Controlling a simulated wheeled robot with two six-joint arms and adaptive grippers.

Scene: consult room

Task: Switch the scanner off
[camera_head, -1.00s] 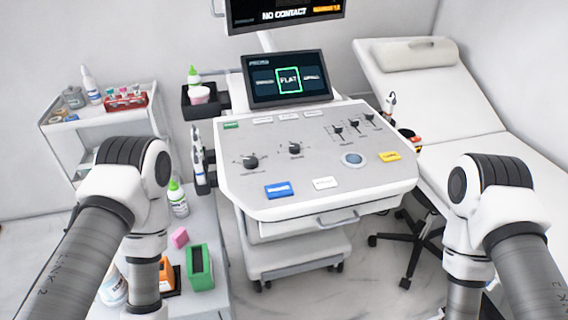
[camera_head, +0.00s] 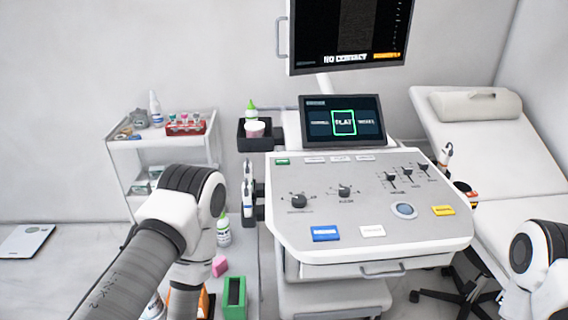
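The scanner is a wheeled white console with a grey control panel (camera_head: 345,215) in the middle of the head view. Its small screen (camera_head: 342,121) is lit and reads "FLAT" in a green frame. The large monitor (camera_head: 348,32) above is lit and reads "NO CONTACT". The panel carries a green button (camera_head: 282,161) at its back left, a blue button (camera_head: 325,233), a white button (camera_head: 372,231), a yellow button (camera_head: 443,210), a round trackball (camera_head: 404,210), black knobs and sliders. My arms show at the lower left and lower right; both grippers are out of view.
A white shelf cart (camera_head: 125,150) with bottles and a red rack (camera_head: 186,128) stands at the left. An examination bed (camera_head: 500,150) is at the right. A green box (camera_head: 234,297) and a pink block (camera_head: 219,266) lie on the lower-left surface. A probe (camera_head: 444,158) hangs at the console's right.

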